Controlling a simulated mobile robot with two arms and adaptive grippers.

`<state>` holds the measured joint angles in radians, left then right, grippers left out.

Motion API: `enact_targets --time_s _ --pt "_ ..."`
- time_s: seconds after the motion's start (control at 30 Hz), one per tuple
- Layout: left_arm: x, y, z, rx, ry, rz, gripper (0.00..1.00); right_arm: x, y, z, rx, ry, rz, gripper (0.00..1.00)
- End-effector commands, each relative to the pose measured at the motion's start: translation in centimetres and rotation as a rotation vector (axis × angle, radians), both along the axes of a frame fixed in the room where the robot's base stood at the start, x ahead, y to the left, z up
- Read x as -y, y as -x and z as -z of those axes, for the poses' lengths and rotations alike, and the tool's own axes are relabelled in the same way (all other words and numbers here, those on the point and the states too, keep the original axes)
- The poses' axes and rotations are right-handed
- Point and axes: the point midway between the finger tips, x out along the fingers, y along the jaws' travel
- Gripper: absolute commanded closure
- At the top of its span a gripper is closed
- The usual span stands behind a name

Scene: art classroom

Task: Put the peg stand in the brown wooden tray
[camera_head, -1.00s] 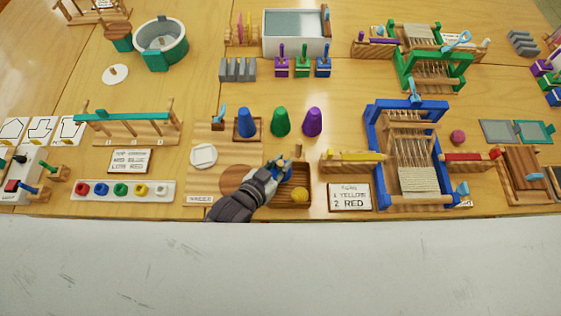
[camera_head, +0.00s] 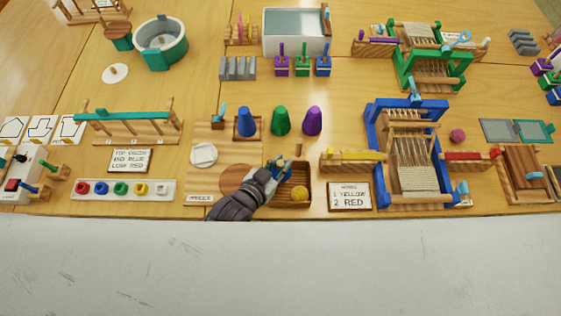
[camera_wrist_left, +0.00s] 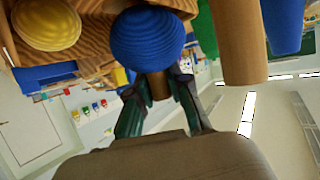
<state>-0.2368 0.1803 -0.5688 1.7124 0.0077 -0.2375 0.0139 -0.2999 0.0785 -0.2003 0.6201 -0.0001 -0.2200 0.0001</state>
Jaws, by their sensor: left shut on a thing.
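The brown wooden tray (camera_head: 293,203) lies near the table's front edge, with a yellow ball (camera_head: 299,194) in it. The ball also shows in the wrist view (camera_wrist_left: 46,23). My left gripper (camera_head: 282,172) is over the tray's left and back part. In the wrist view its fingers (camera_wrist_left: 160,88) are shut on a short brown wooden peg (camera_wrist_left: 160,84). A ribbed blue ball (camera_wrist_left: 147,38) sits right at this peg; I cannot tell whether they are joined. Another upright wooden peg (camera_head: 298,150) stands just behind the tray. My right gripper is not in view.
Blue (camera_head: 246,122), green (camera_head: 281,122) and purple (camera_head: 312,121) cones stand behind the tray. A blue loom (camera_head: 374,150) and a sign card (camera_head: 349,196) are to the right. A board with a brown disc (camera_head: 232,180) is to the left.

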Motion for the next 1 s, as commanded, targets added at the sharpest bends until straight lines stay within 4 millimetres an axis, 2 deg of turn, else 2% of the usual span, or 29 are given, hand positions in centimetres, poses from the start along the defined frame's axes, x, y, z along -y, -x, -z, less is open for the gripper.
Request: enact_targets --time_s 0.47,1.0 --pt "0.0 0.0 0.0 0.000 0.000 0.000 1.00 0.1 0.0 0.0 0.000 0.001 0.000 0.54" --pt "0.0 0.0 1.0 0.000 0.000 0.000 1.00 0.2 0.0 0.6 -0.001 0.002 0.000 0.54"
